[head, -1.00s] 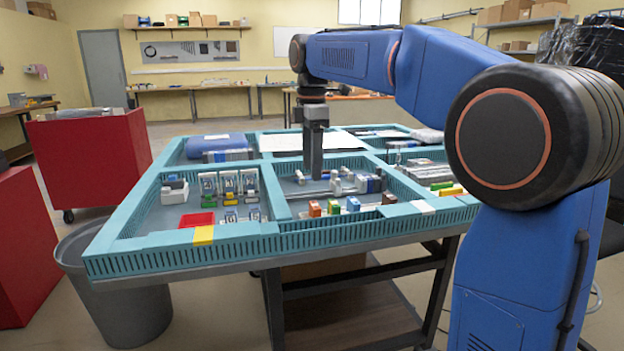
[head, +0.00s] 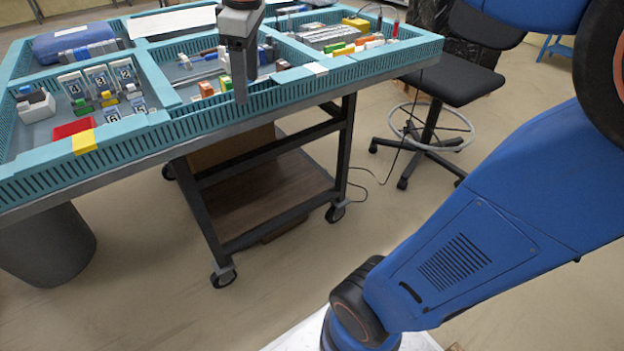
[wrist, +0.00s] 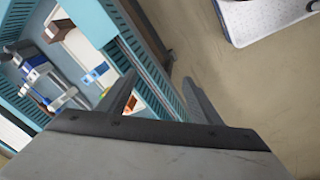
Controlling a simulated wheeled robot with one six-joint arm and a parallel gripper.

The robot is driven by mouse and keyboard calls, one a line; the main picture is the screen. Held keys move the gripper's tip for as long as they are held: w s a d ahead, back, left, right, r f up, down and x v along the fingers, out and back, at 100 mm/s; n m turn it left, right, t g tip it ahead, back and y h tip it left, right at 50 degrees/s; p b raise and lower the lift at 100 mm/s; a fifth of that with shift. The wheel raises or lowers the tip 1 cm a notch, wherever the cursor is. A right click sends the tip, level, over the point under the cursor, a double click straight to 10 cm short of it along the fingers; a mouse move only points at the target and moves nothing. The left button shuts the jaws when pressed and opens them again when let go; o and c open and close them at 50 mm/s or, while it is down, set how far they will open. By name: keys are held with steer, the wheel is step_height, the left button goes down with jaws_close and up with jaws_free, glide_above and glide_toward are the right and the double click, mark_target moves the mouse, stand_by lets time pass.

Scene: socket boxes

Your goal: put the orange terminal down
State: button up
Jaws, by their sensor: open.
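A small orange terminal (head: 206,89) stands near the front wall of the middle front compartment in the head view, beside a green terminal (head: 226,83). My gripper (head: 240,97) points down near that front wall, to the right of both, and hides part of the row. In the wrist view my gripper (wrist: 160,100) has its fingers spread apart, with no terminal seen held between them. A small orange-brown patch (wrist: 137,104) shows beside the left finger there; I cannot tell which terminal it is.
The teal divided tray (head: 130,128) sits on a wheeled cart. A red piece (head: 73,128) and numbered sockets (head: 100,80) are in the left front compartment. Coloured blocks (head: 360,45) lie in the right one. A black chair (head: 455,82) stands right of the cart; floor in front is clear.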

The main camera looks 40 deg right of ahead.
steer(key=s+d+f+m+t, duration=0.2)
steer(key=s+f+m, duration=0.7)
steer(key=s+f, duration=0.8)
steer(key=shift+s+d+f+m+t, duration=0.35)
steer(key=shift+s+d+m, duration=0.1)
steer(key=shift+d, duration=0.4)
